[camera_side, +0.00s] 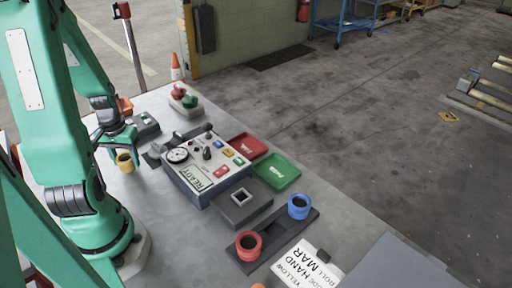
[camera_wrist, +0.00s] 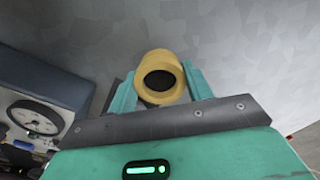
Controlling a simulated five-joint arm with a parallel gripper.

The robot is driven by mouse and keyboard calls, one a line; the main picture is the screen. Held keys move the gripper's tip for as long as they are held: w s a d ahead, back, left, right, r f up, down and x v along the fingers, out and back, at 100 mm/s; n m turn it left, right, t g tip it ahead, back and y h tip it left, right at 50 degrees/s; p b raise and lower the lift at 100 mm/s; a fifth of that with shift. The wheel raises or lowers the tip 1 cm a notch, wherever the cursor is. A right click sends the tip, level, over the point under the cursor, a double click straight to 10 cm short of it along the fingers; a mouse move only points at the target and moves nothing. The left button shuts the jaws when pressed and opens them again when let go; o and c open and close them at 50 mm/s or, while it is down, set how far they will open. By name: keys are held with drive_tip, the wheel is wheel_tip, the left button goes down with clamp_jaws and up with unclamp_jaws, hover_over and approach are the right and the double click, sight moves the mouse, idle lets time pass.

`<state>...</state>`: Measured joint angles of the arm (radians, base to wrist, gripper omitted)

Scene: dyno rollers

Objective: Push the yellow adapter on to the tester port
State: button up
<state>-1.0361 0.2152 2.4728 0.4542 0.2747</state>
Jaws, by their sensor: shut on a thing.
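The yellow adapter (camera_side: 125,162) is a short ring with a dark bore. My gripper (camera_side: 121,148) is shut on it, at the left of the bench in the side view. In the wrist view the yellow adapter (camera_wrist: 160,62) sits between the two green fingers, its dark opening facing the camera. The tester (camera_side: 207,168) is a grey-blue box with a dial, buttons and a READY display, to the right of my gripper. A dark block (camera_side: 262,207) with a light-rimmed square opening stands at its near right; it looks like the port. The adapter is well apart from it.
A red adapter (camera_side: 249,246) and a blue adapter (camera_side: 299,207) sit on a dark stand. A red tray (camera_side: 247,147) and a green tray (camera_side: 276,171) lie behind the tester. A printed card (camera_side: 306,270) lies near the front.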

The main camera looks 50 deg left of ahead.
sight(126, 160)
drive_tip(key=shift+r, duration=2.9)
wheel_tip(126, 160, up, 11)
drive_tip(key=w+d, duration=0.6)
drive_tip(key=w, duration=0.3)
drive_tip(key=w+d, duration=0.4)
drive_tip(key=d, duration=0.9)
drive_tip(key=w+d, duration=0.4)
drive_tip(key=d, duration=1)
drive_tip(key=shift+w+a+f, duration=0.1)
drive_tip(key=shift+f, duration=1.25)
drive_tip(key=shift+w+a+f, duration=0.1)
drive_tip(key=shift+f, duration=1.2)
drive_tip(key=shift+f, duration=0.2)
